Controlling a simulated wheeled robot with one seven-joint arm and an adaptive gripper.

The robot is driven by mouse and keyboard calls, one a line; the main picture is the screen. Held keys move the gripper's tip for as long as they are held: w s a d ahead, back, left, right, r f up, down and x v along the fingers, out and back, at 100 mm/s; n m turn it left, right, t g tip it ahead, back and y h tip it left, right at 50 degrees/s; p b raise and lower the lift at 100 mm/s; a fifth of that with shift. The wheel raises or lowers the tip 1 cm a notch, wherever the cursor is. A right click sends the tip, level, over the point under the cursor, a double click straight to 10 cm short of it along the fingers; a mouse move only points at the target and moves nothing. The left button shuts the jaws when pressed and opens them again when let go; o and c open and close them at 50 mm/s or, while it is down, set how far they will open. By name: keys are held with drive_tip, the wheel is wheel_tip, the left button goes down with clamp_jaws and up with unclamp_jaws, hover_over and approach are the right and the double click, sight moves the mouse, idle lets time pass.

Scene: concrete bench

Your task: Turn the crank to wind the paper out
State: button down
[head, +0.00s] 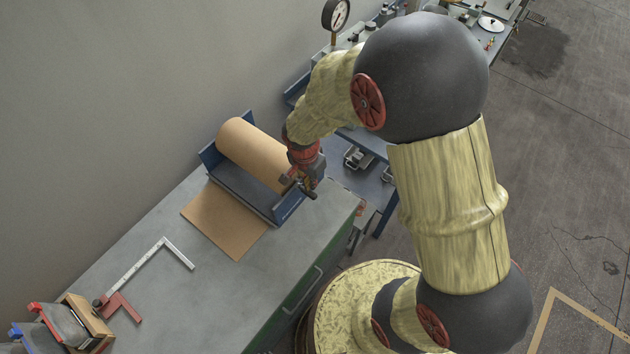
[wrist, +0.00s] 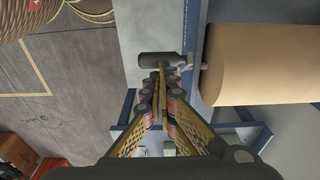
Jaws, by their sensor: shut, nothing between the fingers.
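A brown paper roll (head: 250,150) lies in a blue dispenser (head: 290,206) on the bench; the roll also shows at the right of the wrist view (wrist: 265,65). A sheet of paper (head: 225,220) lies flat on the bench in front of the dispenser. The dark crank handle (wrist: 160,59) is at the roll's near end in the wrist view. My gripper (wrist: 166,72) is shut and empty, its fingertips right at the handle; I cannot tell whether they touch. In the head view my gripper (head: 304,182) partly hides the crank.
A steel square (head: 150,262) lies on the bench, with red- and blue-edged items (head: 68,322) at its lower left corner. A second blue table (head: 368,186) with tools stands behind my arm, by the wall.

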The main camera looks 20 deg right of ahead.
sight(307, 194)
drive_tip(key=shift+s+a+f+t+h+b, duration=0.45)
drive_tip(key=shift+a+h+b, duration=0.25)
drive_tip(key=shift+b, duration=1.95)
drive_tip(key=shift+s+a+f+t+h+b, duration=0.35)
drive_tip(key=shift+a+f+t+h+b, duration=0.35)
drive_tip(key=shift+b, duration=1.9)
drive_tip(key=b, duration=0.4)
drive_tip(key=shift+s+a+g, duration=0.25)
drive_tip(key=shift+s+a, duration=0.1)
drive_tip(key=shift+s, duration=0.05)
drive_tip(key=shift+s+a+f, duration=0.1)
